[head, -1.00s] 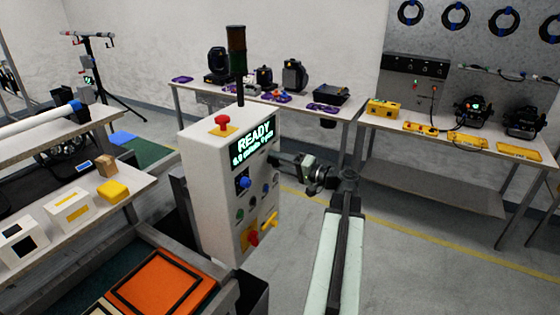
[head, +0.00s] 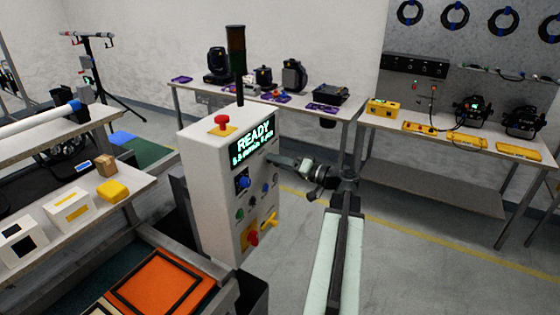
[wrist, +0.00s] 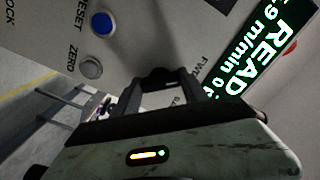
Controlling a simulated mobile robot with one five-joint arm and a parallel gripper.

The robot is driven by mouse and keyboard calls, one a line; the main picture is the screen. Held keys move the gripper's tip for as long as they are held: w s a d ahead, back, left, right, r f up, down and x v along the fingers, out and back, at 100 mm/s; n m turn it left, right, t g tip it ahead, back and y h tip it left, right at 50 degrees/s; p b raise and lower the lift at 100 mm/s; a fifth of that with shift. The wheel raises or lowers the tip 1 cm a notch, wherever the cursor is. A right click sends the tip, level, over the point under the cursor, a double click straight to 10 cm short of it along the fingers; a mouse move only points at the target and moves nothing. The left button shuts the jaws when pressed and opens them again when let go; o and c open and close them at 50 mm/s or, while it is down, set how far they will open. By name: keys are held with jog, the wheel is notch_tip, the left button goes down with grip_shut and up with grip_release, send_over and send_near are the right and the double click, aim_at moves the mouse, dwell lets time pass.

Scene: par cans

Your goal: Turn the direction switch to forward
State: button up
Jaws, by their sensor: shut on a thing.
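The white control box (head: 205,190) stands upright in the middle of the head view, its lit green display (head: 252,143) reading READY. My gripper (head: 273,163) reaches in from the right to the panel, just below and right of the display. In the wrist view my gripper (wrist: 172,76) is at the panel, its fingertips closed on the direction switch beside a partly visible FWD label (wrist: 197,86). The switch itself is mostly hidden by the fingers, so its pointing direction cannot be told.
A blue RESET button (wrist: 102,23) and a grey ZERO button (wrist: 91,68) are near the fingers. On the box are a blue knob (head: 243,182), a red stop button (head: 222,120) on top and a red-yellow switch (head: 252,238) below. Floor to the right is clear.

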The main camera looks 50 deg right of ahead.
jog(key=shift+f, duration=0.15)
jog(key=o, duration=1.4)
jog(key=v, duration=0.7)
jog(key=shift+s+d, duration=0.1)
jog(key=shift+s, duration=0.3)
